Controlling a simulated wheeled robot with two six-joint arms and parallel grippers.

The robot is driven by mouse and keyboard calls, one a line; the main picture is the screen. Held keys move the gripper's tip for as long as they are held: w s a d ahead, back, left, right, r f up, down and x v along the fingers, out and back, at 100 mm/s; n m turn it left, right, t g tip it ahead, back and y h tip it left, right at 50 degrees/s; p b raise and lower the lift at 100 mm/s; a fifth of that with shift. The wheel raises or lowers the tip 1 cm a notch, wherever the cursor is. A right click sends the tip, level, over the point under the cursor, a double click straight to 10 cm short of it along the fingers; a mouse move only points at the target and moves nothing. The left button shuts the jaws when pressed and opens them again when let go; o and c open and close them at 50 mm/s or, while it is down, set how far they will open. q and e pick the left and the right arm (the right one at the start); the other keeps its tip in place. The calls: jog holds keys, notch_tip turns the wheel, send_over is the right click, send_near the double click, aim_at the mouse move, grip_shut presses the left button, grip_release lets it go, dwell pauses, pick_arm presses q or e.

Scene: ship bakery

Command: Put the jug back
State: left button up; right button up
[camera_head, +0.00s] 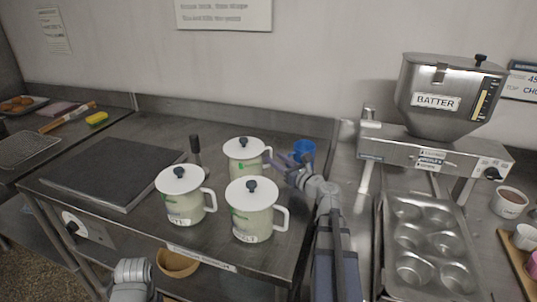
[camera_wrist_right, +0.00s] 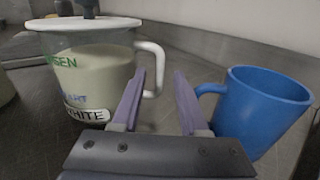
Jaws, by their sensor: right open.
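Three cream jugs with white lids and black knobs stand on the steel counter: a back jug (camera_head: 244,160), a left front jug (camera_head: 184,204) and a right front jug (camera_head: 252,215). My right gripper (camera_head: 280,160) is open at the handle side of the back jug. In the right wrist view that jug (camera_wrist_right: 95,75), with "WHITE" on its label, stands at left. Its handle (camera_wrist_right: 157,68) shows around the gap between the open fingertips (camera_wrist_right: 157,80); contact cannot be told.
A blue mug (camera_head: 304,150) stands right of my right gripper and close to its finger in the right wrist view (camera_wrist_right: 262,108). A dark griddle plate (camera_head: 115,172) lies left. A batter dispenser (camera_head: 445,100) and muffin tin (camera_head: 428,245) are right.

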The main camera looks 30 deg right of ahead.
jog(key=shift+s+d, duration=0.15)
jog(key=shift+s, duration=1.25)
jog(key=shift+s+d, duration=0.15)
jog(key=shift+s, duration=1.2)
